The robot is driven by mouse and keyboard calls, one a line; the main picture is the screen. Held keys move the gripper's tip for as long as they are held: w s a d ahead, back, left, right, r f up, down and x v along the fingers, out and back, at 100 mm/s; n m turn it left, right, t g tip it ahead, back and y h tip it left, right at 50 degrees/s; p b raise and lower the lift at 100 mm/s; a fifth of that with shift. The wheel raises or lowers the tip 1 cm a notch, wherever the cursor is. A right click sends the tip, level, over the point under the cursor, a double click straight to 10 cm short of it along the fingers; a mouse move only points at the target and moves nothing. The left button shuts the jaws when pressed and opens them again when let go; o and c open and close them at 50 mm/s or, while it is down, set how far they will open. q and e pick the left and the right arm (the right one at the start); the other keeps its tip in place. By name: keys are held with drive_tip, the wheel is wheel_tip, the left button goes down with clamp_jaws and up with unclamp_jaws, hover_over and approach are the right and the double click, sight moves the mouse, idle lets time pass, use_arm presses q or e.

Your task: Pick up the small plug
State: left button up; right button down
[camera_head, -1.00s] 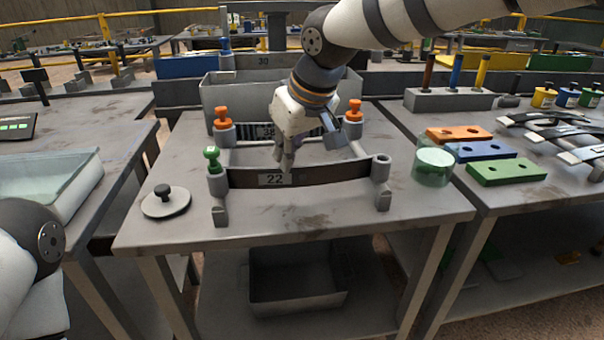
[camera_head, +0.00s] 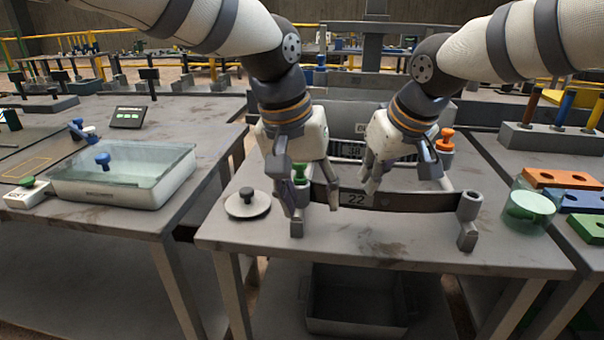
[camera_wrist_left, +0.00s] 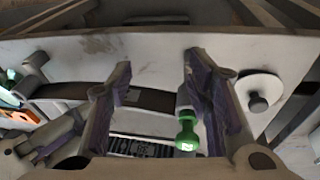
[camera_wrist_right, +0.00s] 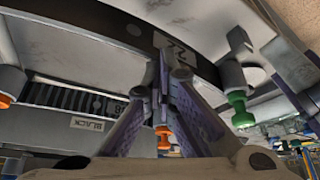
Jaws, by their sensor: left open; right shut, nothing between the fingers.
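A small green plug (camera_head: 300,172) sits on top of the front-left post of the spring rack, where the dark strip labelled 22 (camera_head: 400,204) ends. My left gripper (camera_head: 319,200) is open above this end. In the left wrist view the green plug (camera_wrist_left: 187,137) shows between its fingers, close to the right-hand finger (camera_wrist_left: 205,85); I cannot tell if they touch. My right gripper (camera_head: 371,188) is shut and empty by the strip's label. The right wrist view shows its tips (camera_wrist_right: 170,68) together, and the green plug (camera_wrist_right: 240,110) apart to the right.
A grey disc with a black knob (camera_head: 248,204) lies left of the rack. The front-right post (camera_head: 469,215) has no plug on top. An orange plug (camera_head: 446,138) stands behind.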

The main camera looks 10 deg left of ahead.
sight(300, 167)
use_arm(q)
drive_tip(key=w+a+r+t+y, duration=0.2)
drive_tip(key=w+a+r, duration=0.1)
drive_tip(key=r, duration=0.8)
drive_tip(key=x, duration=1.1)
drive_tip(key=shift+w+d+f, duration=0.1)
drive_tip(key=shift+w, duration=0.35)
drive_tip(key=c, duration=1)
